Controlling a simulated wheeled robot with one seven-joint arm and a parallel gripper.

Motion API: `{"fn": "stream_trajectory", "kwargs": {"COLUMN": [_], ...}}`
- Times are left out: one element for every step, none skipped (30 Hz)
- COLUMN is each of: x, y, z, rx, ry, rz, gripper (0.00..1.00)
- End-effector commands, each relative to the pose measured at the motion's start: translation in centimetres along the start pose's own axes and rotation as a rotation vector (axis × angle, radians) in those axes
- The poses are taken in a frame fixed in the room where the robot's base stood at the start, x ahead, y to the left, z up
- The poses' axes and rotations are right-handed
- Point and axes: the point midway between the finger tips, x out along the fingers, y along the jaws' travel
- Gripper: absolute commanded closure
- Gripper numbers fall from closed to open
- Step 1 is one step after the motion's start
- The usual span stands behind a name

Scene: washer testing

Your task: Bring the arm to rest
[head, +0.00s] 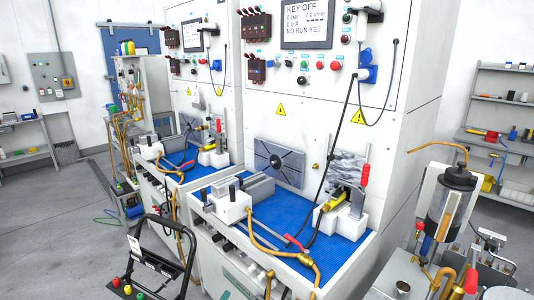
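My arm and gripper do not show in the head view. The near test bench (335,272) stands in the middle with a blue mat (275,226) on its top. A white fixture with a red-handled clamp (364,177) stands on its right side, with a yellow part (333,204) beside it. A grey-and-white block fixture (232,206) stands on its left side. The screen (307,24) above reads "KEY OFF", "0 bar", "0.0 A" and "NO RUN YET".
A similar bench (185,163) stands farther left. A black tubular frame (163,222) with coloured knobs is at the lower left. A clear cylinder unit (450,205) with pipes stands at the right. Shelves (505,100) line the right wall. Grey floor (50,220) is open at the left.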

Motion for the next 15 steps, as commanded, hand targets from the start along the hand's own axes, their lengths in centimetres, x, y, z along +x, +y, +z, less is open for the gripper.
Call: {"fn": "stream_trajectory", "kwargs": {"x": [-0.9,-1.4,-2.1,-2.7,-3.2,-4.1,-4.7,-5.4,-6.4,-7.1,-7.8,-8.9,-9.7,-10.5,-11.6], "y": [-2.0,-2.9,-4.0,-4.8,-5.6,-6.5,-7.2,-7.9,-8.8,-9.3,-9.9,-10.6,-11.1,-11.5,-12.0], "z": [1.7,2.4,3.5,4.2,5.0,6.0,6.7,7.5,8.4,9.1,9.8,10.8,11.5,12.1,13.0], "rx": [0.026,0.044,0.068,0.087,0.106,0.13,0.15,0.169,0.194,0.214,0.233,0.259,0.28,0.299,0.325], "ry": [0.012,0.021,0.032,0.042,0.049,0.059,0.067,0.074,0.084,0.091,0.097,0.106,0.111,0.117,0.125], "rz": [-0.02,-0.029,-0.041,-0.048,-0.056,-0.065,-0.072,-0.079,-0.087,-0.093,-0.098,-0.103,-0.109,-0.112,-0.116], "gripper": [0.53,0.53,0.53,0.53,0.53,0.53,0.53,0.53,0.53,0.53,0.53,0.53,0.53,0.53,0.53]}}
